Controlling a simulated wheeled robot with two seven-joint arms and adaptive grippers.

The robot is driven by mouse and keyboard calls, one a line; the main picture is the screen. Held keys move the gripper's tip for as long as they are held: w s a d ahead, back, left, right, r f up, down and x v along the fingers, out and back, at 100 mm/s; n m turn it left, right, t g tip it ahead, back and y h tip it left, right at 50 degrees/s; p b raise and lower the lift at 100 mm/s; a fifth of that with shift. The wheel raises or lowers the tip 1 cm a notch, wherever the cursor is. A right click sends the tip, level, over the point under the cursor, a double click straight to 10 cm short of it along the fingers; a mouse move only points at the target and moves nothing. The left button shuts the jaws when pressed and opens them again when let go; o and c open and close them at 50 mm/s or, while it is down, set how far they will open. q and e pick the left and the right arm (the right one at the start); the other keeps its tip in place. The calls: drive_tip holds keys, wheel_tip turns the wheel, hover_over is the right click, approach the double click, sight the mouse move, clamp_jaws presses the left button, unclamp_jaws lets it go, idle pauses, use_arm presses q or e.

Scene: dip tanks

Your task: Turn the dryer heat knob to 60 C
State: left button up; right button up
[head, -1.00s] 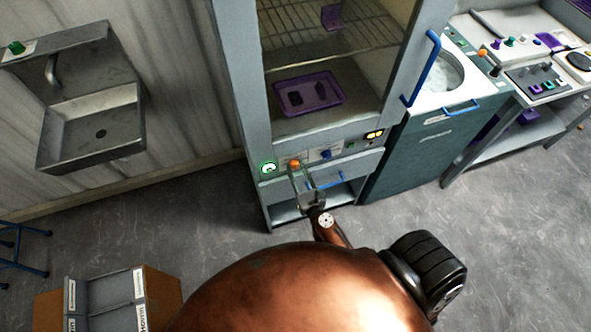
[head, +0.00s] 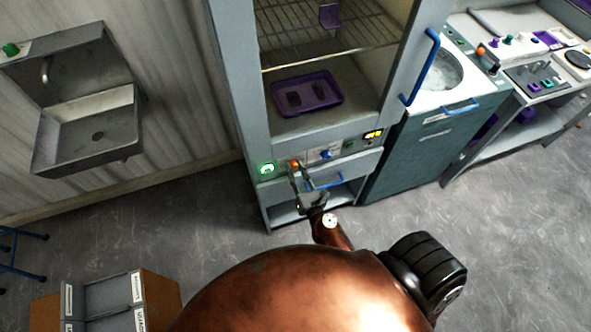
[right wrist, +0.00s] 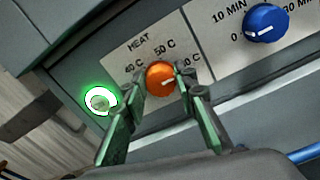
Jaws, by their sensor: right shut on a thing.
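The orange heat knob (right wrist: 160,77) sits on the dryer's front panel under the word HEAT, with 40 C and 50 C marks and a third mark partly hidden by a finger. It carries a white pointer line; I cannot tell surely which mark it points to. The knob also shows in the head view (head: 294,163). My right gripper (right wrist: 161,80) has its green-grey fingers on either side of the knob and is shut on it. In the head view my right gripper (head: 296,170) reaches the panel of the dryer (head: 255,110). My left gripper is not in view.
A blue timer knob (right wrist: 266,23) is right of the heat knob, and a green-ringed button (right wrist: 99,101) is left of it. A blue handle (head: 325,183) lies just below the panel. A purple tray (head: 283,96) rests inside the dryer. A sink (head: 95,115) is at left.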

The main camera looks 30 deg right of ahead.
drive_tip(key=o, duration=1.2)
drive_tip(key=shift+c, duration=0.2)
drive_tip(key=shift+s+f, duration=0.1)
drive_tip(key=v, duration=1.2)
